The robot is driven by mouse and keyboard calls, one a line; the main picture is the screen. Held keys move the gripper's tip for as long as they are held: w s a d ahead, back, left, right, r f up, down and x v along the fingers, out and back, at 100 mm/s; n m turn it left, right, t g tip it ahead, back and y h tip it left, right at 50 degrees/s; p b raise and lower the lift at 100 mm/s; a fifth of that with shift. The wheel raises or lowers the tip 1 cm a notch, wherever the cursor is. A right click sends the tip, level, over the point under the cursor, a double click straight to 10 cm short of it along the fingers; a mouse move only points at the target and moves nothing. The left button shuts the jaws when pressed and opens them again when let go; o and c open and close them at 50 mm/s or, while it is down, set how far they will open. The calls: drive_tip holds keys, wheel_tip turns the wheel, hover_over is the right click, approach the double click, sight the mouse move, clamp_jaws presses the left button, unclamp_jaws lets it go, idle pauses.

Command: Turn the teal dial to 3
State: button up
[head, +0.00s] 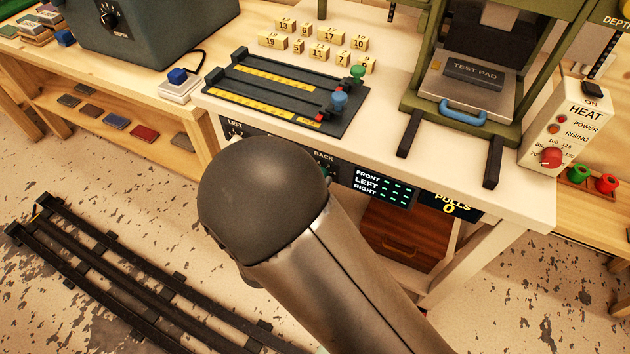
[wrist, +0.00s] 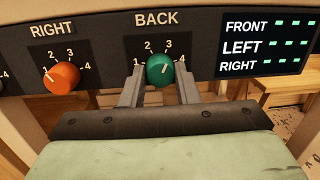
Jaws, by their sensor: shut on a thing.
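The teal dial (wrist: 160,69) sits under the BACK label on the dark panel, with marks 1 to 4 around it. Its pale pointer line leans up and to the right, roughly toward 3; the exact setting is hard to read. My gripper (wrist: 160,82) has one finger on each side of the dial and is shut on it. In the head view, my arm hides the gripper and nearly all of the dial below the BACK label.
An orange dial (wrist: 62,77) marked RIGHT is left of the teal one. A display (head: 383,188) reading FRONT, LEFT, RIGHT is to the right. Above, the bench (head: 390,165) bears a black slotted plate (head: 285,92) and a green press (head: 408,95).

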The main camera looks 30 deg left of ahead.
drive_tip(key=o, duration=1)
drive_tip(key=shift+s, duration=0.15)
drive_tip(key=s, duration=0.5)
drive_tip(key=s+f, duration=0.1)
drive_tip(key=s, duration=1.1)
drive_tip(key=shift+s+f+p, duration=0.1)
drive_tip(key=shift+f+p, duration=0.05)
drive_tip(key=shift+p, duration=0.25)
